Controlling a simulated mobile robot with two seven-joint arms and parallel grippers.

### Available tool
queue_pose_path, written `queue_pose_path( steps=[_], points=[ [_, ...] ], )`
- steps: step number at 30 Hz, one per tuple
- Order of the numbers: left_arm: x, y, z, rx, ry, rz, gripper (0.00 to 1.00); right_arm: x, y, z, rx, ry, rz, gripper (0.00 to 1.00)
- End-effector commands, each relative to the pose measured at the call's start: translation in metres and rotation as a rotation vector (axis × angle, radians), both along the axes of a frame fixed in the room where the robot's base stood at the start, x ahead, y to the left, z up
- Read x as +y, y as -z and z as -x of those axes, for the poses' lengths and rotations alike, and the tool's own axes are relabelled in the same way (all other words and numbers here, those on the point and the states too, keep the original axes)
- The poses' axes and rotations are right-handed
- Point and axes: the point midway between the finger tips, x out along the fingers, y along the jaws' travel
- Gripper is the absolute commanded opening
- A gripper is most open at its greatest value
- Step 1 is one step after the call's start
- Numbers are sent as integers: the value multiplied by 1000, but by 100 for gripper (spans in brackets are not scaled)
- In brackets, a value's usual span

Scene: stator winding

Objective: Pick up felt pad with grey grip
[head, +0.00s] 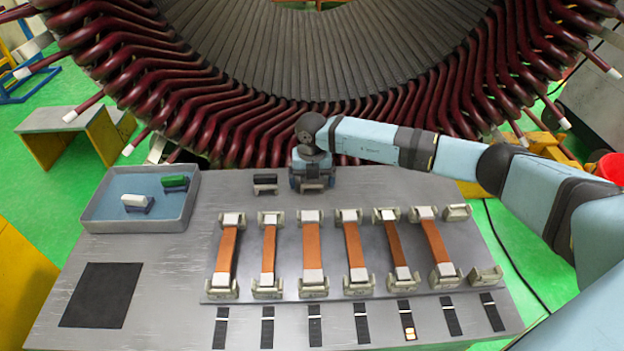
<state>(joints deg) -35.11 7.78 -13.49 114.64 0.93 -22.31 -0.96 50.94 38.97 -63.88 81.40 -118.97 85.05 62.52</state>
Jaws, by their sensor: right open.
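A felt pad with a pale grey-white grip (138,202) lies in the blue-floored tray (92,222) at the left of the table. A similar pad with a green grip (175,183) lies behind and to the right of it in the same tray. A pad with a black grip (265,181) stands on the bare table, left of my right gripper. My right gripper (313,187) points down over the back of the table and is open. It is well to the right of the tray and apart from the grey-grip pad. Whether anything sits between its fingers is hard to see. My left gripper is out of view.
A fixture plate (333,240) holds several copper-coloured bars in grey blocks. Several dark strips (362,325) lie along the front edge. A black mat (101,295) lies front left. The large stator (300,60) rises behind the table.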

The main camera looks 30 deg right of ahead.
Motion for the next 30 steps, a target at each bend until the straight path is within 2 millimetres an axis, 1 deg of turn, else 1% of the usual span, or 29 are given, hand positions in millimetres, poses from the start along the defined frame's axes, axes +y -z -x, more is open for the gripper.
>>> queue_pose_path(
  steps=[4,5,6,11,12,20,23,26,30],
  points=[
    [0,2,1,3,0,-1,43,0,0,0,-1,0,0,96],
    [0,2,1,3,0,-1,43,0,0,0,-1,0,0,91],
    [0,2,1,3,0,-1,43,0,0,0,-1,0,0,82],
    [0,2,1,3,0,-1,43,0,0,0,0,0,-1,45],
    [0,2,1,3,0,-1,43,0,0,0,0,0,-1,41],
    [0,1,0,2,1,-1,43,0,-1,0,-1,1,0,41],
    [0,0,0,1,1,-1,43,0,-5,-1,-2,1,-1,41],
    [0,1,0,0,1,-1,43,0,-13,-1,-3,1,-2,41],
    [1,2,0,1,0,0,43,0,-34,-1,-5,0,-2,41]
  ],
)
